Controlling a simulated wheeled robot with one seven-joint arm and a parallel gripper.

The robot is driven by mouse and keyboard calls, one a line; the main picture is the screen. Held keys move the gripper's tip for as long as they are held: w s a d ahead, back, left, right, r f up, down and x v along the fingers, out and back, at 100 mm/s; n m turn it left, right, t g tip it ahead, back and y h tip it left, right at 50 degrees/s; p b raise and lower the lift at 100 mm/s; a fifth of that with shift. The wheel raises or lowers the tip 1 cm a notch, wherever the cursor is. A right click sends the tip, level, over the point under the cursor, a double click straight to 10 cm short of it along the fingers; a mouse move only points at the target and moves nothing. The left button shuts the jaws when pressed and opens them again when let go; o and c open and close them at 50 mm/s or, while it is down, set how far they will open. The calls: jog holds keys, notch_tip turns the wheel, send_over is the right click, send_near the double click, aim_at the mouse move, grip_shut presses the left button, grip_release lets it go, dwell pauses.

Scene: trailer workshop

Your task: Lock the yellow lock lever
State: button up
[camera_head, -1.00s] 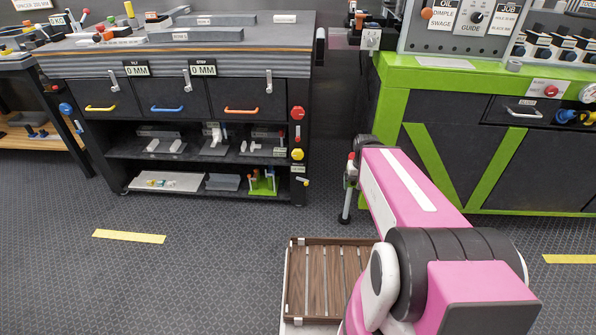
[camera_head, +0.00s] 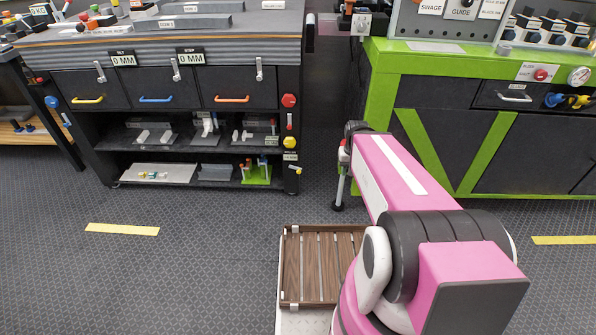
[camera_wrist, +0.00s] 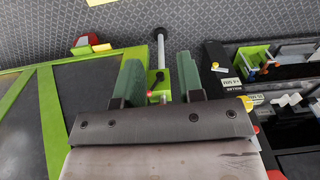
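A small yellow-tipped lever (camera_head: 296,169) sticks out low on the right side post of the dark workbench, below a label and a round yellow knob (camera_head: 290,142). It also shows small in the wrist view (camera_wrist: 221,67), right of my gripper. The lever's exact angle is too small to tell. White levers stand above the drawers, one (camera_head: 100,72) over the yellow-handled drawer. My gripper (camera_wrist: 158,75) has two green fingers spread apart, with nothing clamped between them. It is apart from the yellow-tipped lever. In the head view my arm hides the fingers.
A rod with a black foot (camera_head: 338,190) stands between the benches and shows beyond my fingers. A green-framed bench (camera_head: 380,100) is at right. A slatted wooden tray (camera_head: 291,265) lies low beside my arm.

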jog(key=shift+y, duration=0.5)
jog(key=w+f, duration=0.1)
jog(key=w, duration=0.1)
jog(key=w+a+f, duration=0.1)
jog(key=w, duration=0.1)
jog(key=w+f, duration=0.1)
jog(key=shift+w+a, duration=0.4)
grip_shut()
jog(key=w+a+f+t+y, duration=0.1)
jog(key=w+a+f, duration=0.2)
jog(key=w+f, duration=0.2)
jog(key=w+a+f+y, duration=0.2)
jog(key=w+f, duration=0.3)
jog(key=w, duration=0.5)
jog(key=w+a+f+m+t+y, duration=0.1)
jog(key=w+a+f, duration=0.2)
jog(key=w+f, duration=0.2)
jog(key=w, duration=0.3)
jog(key=shift+w+a+t, duration=0.2)
jog(key=shift+a+t, duration=0.1)
jog(key=shift+a, duration=0.1)
